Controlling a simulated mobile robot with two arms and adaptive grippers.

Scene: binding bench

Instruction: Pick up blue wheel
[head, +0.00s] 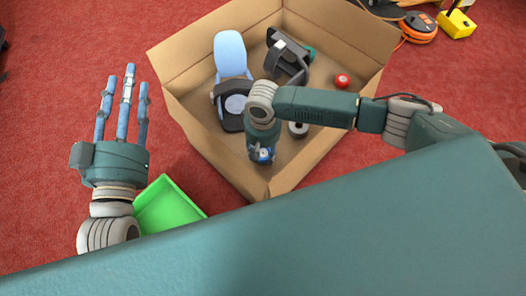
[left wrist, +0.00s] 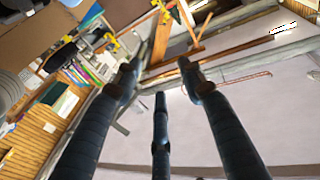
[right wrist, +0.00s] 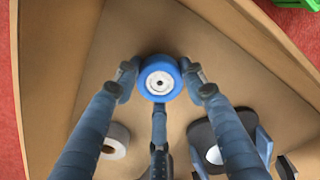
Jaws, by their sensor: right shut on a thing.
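The blue wheel (right wrist: 159,79) has a blue rim and a pale hub. In the right wrist view it sits between the fingertips of my right gripper (right wrist: 158,84), which is shut on it. In the head view the right gripper (head: 262,150) reaches down into the near corner of the cardboard box, and a bit of the blue wheel (head: 263,156) shows below its palm. I cannot tell whether the wheel touches the box floor. My left gripper (head: 124,105) is outside the box to the left, fingers spread, open and empty. Its fingers (left wrist: 160,85) also show empty in the left wrist view.
The cardboard box (head: 190,57) also holds a light-blue and black object (head: 230,55), a black device (head: 287,60), a red ball (head: 342,80) and a grey-white roll (head: 298,129). A green bin (head: 165,207) stands left of the box. Box walls surround the right gripper.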

